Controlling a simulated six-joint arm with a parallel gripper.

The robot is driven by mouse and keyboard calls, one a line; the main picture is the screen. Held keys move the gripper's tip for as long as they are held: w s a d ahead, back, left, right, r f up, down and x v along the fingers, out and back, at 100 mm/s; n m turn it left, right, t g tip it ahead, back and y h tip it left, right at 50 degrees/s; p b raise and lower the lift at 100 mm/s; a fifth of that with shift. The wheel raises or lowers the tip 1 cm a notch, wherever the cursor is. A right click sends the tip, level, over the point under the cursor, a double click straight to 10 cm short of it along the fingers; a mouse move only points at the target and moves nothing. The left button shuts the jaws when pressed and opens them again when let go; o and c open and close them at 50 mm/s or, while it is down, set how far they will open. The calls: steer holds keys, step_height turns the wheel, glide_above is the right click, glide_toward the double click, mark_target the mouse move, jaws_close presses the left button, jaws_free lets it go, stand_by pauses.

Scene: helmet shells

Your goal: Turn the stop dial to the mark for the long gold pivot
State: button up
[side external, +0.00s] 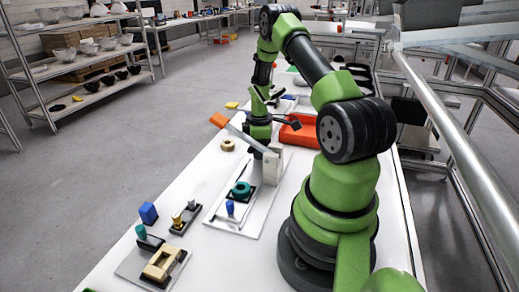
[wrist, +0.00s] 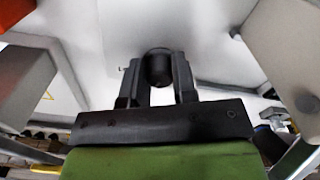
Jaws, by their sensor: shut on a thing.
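In the wrist view my gripper (wrist: 158,88) points down at a white plate (wrist: 110,30). Its two dark fingers are shut on a dark round knob (wrist: 158,66), which looks like the stop dial. A small mark like an "L" (wrist: 121,69) shows on the plate left of the fingers. Any pointer on the dial is hidden. In the side view my gripper (side external: 259,148) is low behind the grey block (side external: 271,168) of the lever fixture, and the dial is hidden there. Small gold pins (side external: 191,204) stand in a dark holder (side external: 184,219); I cannot tell which is long.
A lever with an orange handle (side external: 218,120) slants up beside my gripper. A teal ring (side external: 241,188) and blue peg (side external: 229,208) are on the fixture plate. A blue block (side external: 148,213), beige part (side external: 162,263) and orange tray (side external: 300,132) are also on the table.

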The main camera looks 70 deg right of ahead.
steer(key=shift+m, duration=2.3)
steer(key=o, duration=0.9)
step_height(320, 180, up, 10)
